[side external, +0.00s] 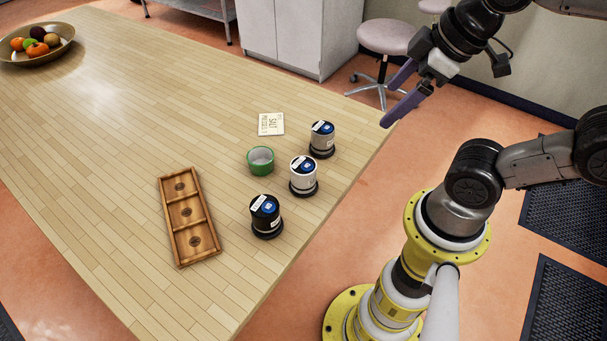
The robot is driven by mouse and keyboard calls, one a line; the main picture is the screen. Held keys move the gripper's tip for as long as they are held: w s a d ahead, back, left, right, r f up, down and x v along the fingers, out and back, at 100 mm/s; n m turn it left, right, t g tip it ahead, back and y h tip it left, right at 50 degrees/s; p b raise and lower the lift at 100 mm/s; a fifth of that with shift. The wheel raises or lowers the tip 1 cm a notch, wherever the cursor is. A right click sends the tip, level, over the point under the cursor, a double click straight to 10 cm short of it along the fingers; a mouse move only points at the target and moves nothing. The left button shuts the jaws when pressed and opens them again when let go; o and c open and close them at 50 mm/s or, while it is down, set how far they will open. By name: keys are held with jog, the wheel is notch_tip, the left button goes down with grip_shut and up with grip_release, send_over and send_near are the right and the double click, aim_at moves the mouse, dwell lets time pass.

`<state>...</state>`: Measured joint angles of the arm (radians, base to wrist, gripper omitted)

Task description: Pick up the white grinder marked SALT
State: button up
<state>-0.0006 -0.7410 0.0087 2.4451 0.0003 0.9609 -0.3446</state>
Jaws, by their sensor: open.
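A white grinder (303,179) with a dark base and a blue-and-white top stands upright on the wooden table near its right edge. A grey grinder (321,144) stands behind it and a black grinder (266,222) stands in front of it to the left. Labels on the grinders are too small to read. My gripper (391,105) has purple fingers. It is open and empty, up and to the right of the grinders, apart from all of them.
A green cup (260,168) stands close left of the white grinder. A card (271,124) with writing, including SALT, lies behind the cup. A three-part wooden tray (165,203) lies left. A fruit bowl (68,30) is far left. A stool (387,38) stands beyond the table.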

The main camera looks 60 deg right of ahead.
jog(key=w+a+r+n+g, duration=0.1)
jog(key=w+r+n, duration=0.15)
jog(key=n, duration=0.25)
jog(key=n+g, duration=0.5)
jog(key=n, duration=0.5)
send_near(303, 164)
jog(key=f, duration=1.2)
jog(key=shift+s+f, duration=0.15)
jog(key=shift+s, duration=0.1)
jog(key=shift+t, duration=0.3)
grip_shut()
